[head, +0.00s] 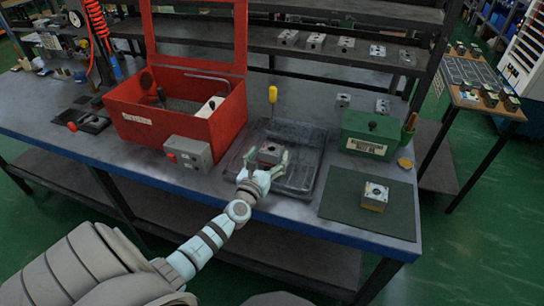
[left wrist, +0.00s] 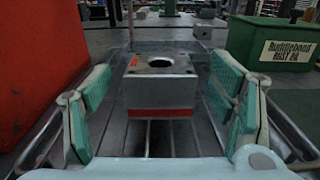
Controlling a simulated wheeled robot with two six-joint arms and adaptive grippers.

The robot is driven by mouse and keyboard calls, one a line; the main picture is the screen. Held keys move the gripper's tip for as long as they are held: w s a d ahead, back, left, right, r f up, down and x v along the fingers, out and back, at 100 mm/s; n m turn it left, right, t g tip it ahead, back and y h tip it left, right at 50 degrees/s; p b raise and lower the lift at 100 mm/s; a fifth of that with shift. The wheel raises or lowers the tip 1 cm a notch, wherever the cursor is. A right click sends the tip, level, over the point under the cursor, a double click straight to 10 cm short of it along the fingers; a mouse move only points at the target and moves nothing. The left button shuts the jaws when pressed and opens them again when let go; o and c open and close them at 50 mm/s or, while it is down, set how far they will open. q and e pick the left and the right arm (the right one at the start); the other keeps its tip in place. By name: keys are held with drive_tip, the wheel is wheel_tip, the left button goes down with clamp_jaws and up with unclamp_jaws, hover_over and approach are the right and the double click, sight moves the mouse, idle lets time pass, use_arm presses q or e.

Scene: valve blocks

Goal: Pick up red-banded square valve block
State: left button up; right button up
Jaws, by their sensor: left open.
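The red-banded square valve block (left wrist: 162,84) is a grey metal cube with a round hole in its top and a red band low on its near face. It sits on a dark ribbed tray (head: 302,178). In the head view the block (head: 268,153) shows just beyond my left gripper (head: 264,168). In the left wrist view my left gripper (left wrist: 160,105) is open, its pale green finger pads on either side of the block with gaps. Its grip is not closed on anything. My right gripper is not in view.
A red open-lidded box (head: 150,128) with a grey switch box (head: 188,154) stands left of the tray. A green box (head: 366,140) stands right. A yellow-banded block (head: 374,196) sits on a dark green mat (head: 340,207). A yellow-handled tool (head: 272,95) stands upright behind the tray.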

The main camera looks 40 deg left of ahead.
use_arm(q)
drive_tip(key=x, duration=0.3)
drive_tip(key=shift+f, duration=0.15)
drive_tip(key=shift+s, duration=0.1)
drive_tip(key=c, duration=1.6)
drive_tip(key=shift+c, duration=0.2)
wheel_tip(320, 180, up, 10)
drive_tip(key=p, duration=0.8)
